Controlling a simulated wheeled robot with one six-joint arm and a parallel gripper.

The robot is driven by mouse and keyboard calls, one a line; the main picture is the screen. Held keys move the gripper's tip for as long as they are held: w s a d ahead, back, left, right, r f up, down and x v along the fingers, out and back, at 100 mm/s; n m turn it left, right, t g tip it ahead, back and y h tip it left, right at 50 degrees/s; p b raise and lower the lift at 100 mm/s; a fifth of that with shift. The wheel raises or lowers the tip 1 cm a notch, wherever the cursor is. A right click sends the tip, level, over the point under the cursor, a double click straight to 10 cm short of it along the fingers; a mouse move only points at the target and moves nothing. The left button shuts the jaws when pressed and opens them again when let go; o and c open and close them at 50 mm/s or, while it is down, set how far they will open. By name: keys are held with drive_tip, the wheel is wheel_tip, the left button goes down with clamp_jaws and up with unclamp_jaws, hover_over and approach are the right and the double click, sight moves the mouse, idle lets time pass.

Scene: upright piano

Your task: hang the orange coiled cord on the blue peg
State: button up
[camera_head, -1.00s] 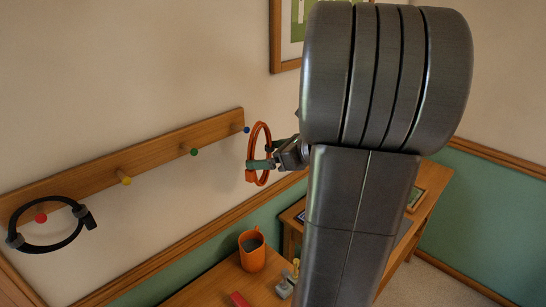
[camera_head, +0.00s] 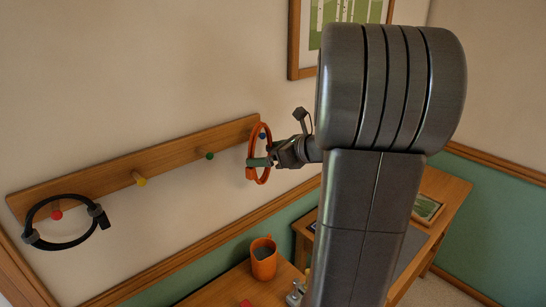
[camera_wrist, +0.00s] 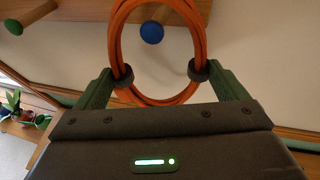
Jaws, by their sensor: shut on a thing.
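The orange coiled cord (camera_head: 254,158) is held upright as a ring by my gripper (camera_head: 262,162), which is shut on its lower part. In the wrist view the cord (camera_wrist: 118,45) stands between the two green fingers. The blue peg (camera_head: 262,135) is at the right end of the wooden rail and shows through the ring in the head view. In the wrist view the blue peg (camera_wrist: 152,32) also appears inside the ring's opening. I cannot tell whether the peg's tip is through the ring or behind it.
The wooden rail (camera_head: 105,177) also bears a green peg (camera_head: 210,156), a yellow peg (camera_head: 141,181) and a red peg (camera_head: 57,214). A black looped cable (camera_head: 60,246) hangs at the red peg. An orange mug (camera_head: 264,262) stands on the wooden surface below. A framed picture (camera_head: 294,40) hangs above.

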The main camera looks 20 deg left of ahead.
drive_tip(key=shift+w+a+f, duration=0.1)
drive_tip(key=shift+w+a, duration=0.3)
drive_tip(key=shift+a, duration=0.3)
drive_tip(key=shift+w+a+f, duration=0.25)
drive_tip(key=shift+a+f, duration=0.15)
drive_tip(key=o, duration=0.8)
drive_tip(key=b+v, duration=0.1)
drive_tip(key=v, duration=1.2)
drive_tip(key=shift+s+d+r, duration=0.15)
drive_tip(key=shift+d+r, duration=0.1)
drive_tip(key=shift+d, duration=0.05)
